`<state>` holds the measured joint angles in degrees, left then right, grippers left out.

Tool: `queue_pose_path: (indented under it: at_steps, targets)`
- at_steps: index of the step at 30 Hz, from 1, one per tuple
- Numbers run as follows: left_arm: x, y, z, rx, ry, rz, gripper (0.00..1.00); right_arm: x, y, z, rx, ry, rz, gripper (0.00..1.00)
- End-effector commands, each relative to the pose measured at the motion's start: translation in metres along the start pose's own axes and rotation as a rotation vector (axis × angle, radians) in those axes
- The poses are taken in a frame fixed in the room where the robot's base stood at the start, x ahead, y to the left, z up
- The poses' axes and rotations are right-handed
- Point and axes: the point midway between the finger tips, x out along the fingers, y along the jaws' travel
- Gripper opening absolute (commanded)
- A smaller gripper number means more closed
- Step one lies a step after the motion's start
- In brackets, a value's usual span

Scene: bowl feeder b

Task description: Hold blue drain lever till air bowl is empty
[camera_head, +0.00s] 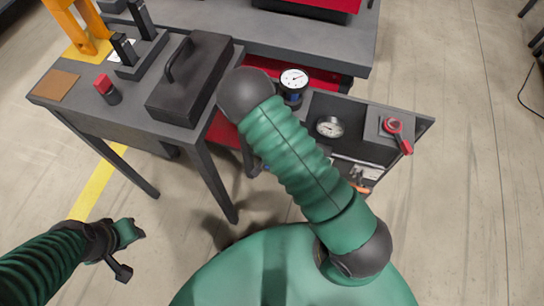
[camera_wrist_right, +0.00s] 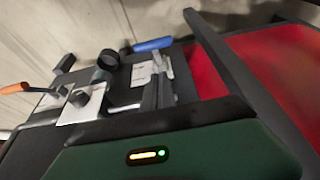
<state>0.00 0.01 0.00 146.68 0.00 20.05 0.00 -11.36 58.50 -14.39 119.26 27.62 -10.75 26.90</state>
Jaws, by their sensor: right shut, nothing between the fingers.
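A blue lever (camera_wrist_right: 152,44) shows in the right wrist view, at the far edge of a panel with metal fittings. My right gripper (camera_wrist_right: 160,88) is shut and empty; its dark fingers are just short of the lever in that view, and I see no contact. In the head view my own right arm hides this gripper and the blue lever. I cannot make out the air bowl or its level. My left gripper (camera_head: 130,250) is low at the left, away from the benches, with nothing visible in it; its jaw opening is unclear.
A dial gauge (camera_head: 293,80) stands beside my right arm. A second gauge (camera_head: 330,127) and a red-handled part (camera_head: 396,132) are on the right-hand unit. An orange lever (camera_wrist_right: 15,88) lies left of the fittings. A black lidded box (camera_head: 190,80) sits on the left bench.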

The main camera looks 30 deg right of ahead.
Motion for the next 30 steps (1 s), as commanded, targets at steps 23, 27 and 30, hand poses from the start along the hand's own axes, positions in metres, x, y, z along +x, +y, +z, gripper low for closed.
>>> queue_pose_path:
  at_steps: [23,27,30]
  targets:
    - [0.034,0.000,0.008,0.000,0.000,0.000,0.36,0.054,0.000,0.029,-0.001,0.000,0.000,0.00]
    - [0.035,0.000,0.008,0.000,0.000,0.000,0.36,0.056,0.000,0.030,-0.001,0.010,0.000,0.00]
    - [0.036,0.000,0.008,0.000,0.000,0.000,0.36,0.059,0.000,0.031,-0.002,0.032,0.001,0.00]
